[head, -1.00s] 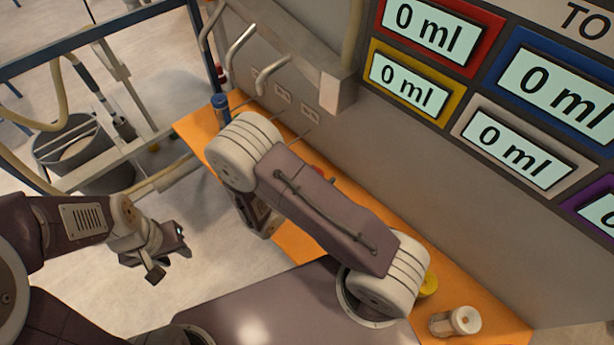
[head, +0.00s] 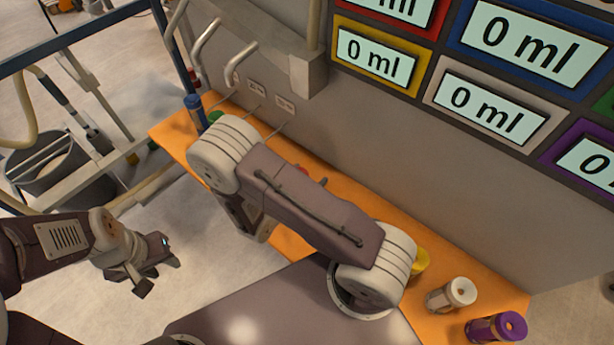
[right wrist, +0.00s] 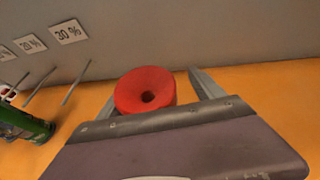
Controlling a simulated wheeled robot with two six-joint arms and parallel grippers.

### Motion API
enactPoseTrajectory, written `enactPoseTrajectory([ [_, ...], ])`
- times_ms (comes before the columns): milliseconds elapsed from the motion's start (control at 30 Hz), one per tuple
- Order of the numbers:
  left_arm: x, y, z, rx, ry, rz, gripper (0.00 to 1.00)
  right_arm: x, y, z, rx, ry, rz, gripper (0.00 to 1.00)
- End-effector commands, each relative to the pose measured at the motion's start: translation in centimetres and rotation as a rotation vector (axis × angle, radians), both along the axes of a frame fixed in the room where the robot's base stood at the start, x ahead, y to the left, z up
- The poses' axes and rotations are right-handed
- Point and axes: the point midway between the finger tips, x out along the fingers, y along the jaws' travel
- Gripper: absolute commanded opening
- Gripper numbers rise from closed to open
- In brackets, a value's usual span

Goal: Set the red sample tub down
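The red sample tub (right wrist: 145,90) shows in the right wrist view, its round top with a dark centre hole facing the camera. My right gripper (right wrist: 152,85) has one finger on each side of it. Orange bench shows between the tub and the right-hand finger, so the gripper looks open around it. The tub's base is hidden, so I cannot tell whether it touches the bench. In the head view only a sliver of red (head: 302,173) shows behind my right arm. My left gripper (head: 160,275) is open and empty, off the bench at the left.
The orange bench (head: 480,278) runs along a grey wall with volume displays. A blue tub (head: 195,110) and a green one (head: 215,116) are at the far end. Metal hooks (head: 238,62) stick out above.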

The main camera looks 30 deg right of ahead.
Motion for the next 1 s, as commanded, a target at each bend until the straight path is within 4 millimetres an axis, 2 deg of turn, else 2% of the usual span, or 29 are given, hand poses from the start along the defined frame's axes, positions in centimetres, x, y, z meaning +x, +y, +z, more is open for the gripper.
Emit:
enactPoseTrajectory([
  [167,0.0,0.0,-0.1,0.000,0.000,0.000,0.36,-0.1,0.2,0.0,0.000,-0.001,0.002,0.77],
  [267,0.0,0.0,-0.4,0.000,0.000,0.000,0.36,-0.5,1.0,0.4,0.001,-0.003,0.004,0.77],
  [700,0.0,0.0,-2.0,0.000,0.000,0.000,0.36,-4.6,7.7,3.5,0.003,-0.003,0.005,0.77],
  [833,0.0,0.0,-2.2,0.000,0.000,0.000,0.36,-5.4,8.9,4.2,0.003,-0.002,0.003,0.77],
  [1000,0.0,0.0,-2.2,0.000,0.000,0.000,0.36,-5.8,9.5,4.6,0.000,0.000,0.000,0.77],
])
